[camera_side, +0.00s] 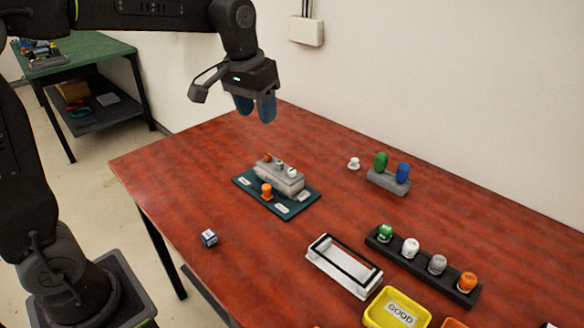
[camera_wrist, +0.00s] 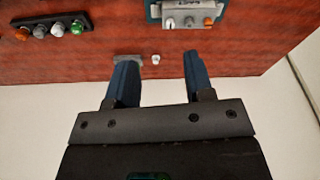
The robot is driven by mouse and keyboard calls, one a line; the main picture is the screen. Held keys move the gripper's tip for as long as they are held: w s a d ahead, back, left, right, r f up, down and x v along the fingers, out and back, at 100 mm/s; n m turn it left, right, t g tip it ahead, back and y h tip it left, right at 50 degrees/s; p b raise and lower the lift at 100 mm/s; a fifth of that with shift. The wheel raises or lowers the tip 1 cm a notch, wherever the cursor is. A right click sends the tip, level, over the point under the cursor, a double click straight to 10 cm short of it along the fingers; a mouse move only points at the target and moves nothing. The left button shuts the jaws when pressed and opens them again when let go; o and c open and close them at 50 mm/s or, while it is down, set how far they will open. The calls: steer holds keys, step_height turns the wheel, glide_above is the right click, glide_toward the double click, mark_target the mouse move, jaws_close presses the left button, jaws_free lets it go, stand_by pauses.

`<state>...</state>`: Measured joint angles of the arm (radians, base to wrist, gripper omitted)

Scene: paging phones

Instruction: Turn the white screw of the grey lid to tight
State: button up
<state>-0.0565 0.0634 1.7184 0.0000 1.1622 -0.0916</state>
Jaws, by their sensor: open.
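The grey lid (camera_side: 275,183) is part of a grey block on a dark teal mat (camera_side: 300,205). Its white screw (camera_side: 292,173) stands at the right end of the top, in a row with a grey and an orange screw. The lid also shows at the top edge of the wrist view, with the white screw (camera_wrist: 170,22) leftmost. I cannot tell how tight the white screw is. My gripper (camera_side: 255,115) is open and empty, high above the table and apart from the lid. Its two blue fingers (camera_wrist: 160,62) are spread in the wrist view.
An orange knob (camera_side: 267,190) stands on the mat. A small white knob (camera_side: 354,163) and a grey stand (camera_side: 388,183) with green and blue pegs are right. A black rack (camera_side: 425,267), white tray (camera_side: 345,275) and yellow GOOD tray (camera_side: 385,318) lie in front. A cube (camera_side: 208,238) sits left.

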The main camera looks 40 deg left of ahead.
steer(key=n+g, duration=0.1)
steer(key=g, duration=0.1)
glide_toward(292, 170)
step_height(292, 170, down, 9)
steer(key=shift+w+a+f, duration=0.1)
steer(key=shift+w+f, duration=0.05)
steer(key=shift+c, duration=0.3)
jaws_close()
